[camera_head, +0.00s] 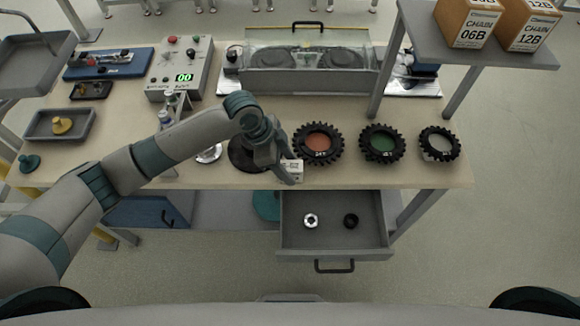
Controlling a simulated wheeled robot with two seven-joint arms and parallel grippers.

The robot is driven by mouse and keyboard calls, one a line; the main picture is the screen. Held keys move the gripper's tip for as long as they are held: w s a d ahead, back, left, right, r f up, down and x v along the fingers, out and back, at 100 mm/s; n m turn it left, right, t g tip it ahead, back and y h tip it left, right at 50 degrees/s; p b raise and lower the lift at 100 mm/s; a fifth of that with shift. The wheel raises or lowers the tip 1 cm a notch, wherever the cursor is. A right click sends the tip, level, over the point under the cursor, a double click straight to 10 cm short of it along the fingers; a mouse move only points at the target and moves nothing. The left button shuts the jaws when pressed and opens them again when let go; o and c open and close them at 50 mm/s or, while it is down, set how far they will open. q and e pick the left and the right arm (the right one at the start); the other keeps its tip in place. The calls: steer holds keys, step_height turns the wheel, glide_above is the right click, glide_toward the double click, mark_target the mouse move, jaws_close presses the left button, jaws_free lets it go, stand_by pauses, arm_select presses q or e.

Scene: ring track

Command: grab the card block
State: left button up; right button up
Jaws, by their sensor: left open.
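A small whitish block with printed marks, which looks like the card block (292,165), is at the front part of the workbench, left of the orange-centred ring. My left gripper (286,176) points down right beside it and partly covers it. The gripper is open. I cannot tell whether the block lies between the fingers or whether they touch it. My right gripper is not in view.
Three black toothed rings with orange (318,143), green (382,144) and pale (440,144) centres lie to the right. An open drawer (333,238) below holds two small round parts. A control box (181,66) and covered machine (308,72) stand behind.

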arm_select(q)
steer(key=shift+x, duration=0.85)
steer(key=c, duration=1.2)
steer(key=shift+r, duration=0.2)
steer(key=shift+r+b, duration=0.35)
steer(key=shift+r, duration=0.25)
step_height(320, 180, up, 2)
steer(key=shift+r+b, duration=0.25)
steer(key=shift+b, duration=0.4)
steer(key=s+d+r+b, duration=0.1)
steer(key=s+d+r, duration=0.1)
steer(key=s, duration=0.1)
steer(key=s+d+r+b, duration=0.1)
steer(key=s+d+r, duration=0.1)
steer(key=d, duration=0.1)
steer(key=s+d+r+b, duration=0.1)
steer(key=s+d+r, duration=0.2)
steer(key=shift+s, duration=0.35)
